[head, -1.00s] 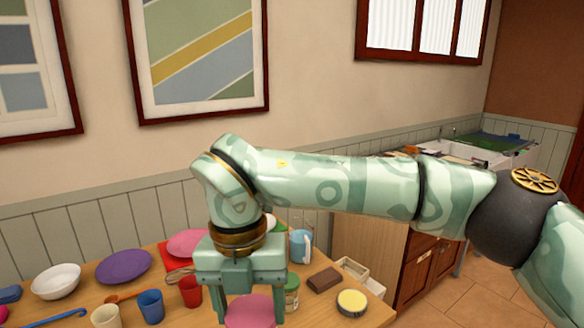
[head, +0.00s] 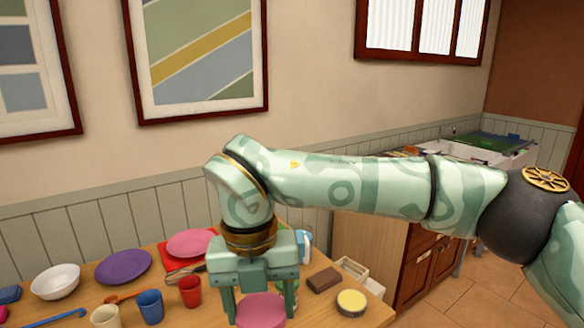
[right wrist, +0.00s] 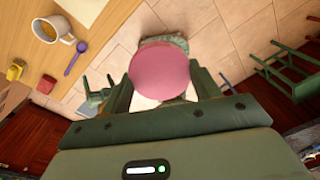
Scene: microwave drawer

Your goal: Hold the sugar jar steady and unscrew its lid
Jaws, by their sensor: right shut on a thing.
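My right gripper (head: 261,308) points down at the front of the table, shut on a round pink lid (head: 262,313). In the right wrist view the gripper (right wrist: 160,78) has one finger on each side of the pink lid (right wrist: 160,70), seen from above as a flat disc. The lid hides what is below it, so the jar's body does not show and I cannot tell whether the two are joined. Mint patterned parts, likely my own, show behind the lid. My left gripper is not visible.
The table holds a white bowl (head: 56,281), purple plate (head: 123,267), pink plate (head: 189,243), blue cup (head: 150,306), red cup (head: 190,291), brown block (head: 323,280) and yellow-topped round tin (head: 351,302). Floor (right wrist: 140,20) shows beneath the lid in the right wrist view.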

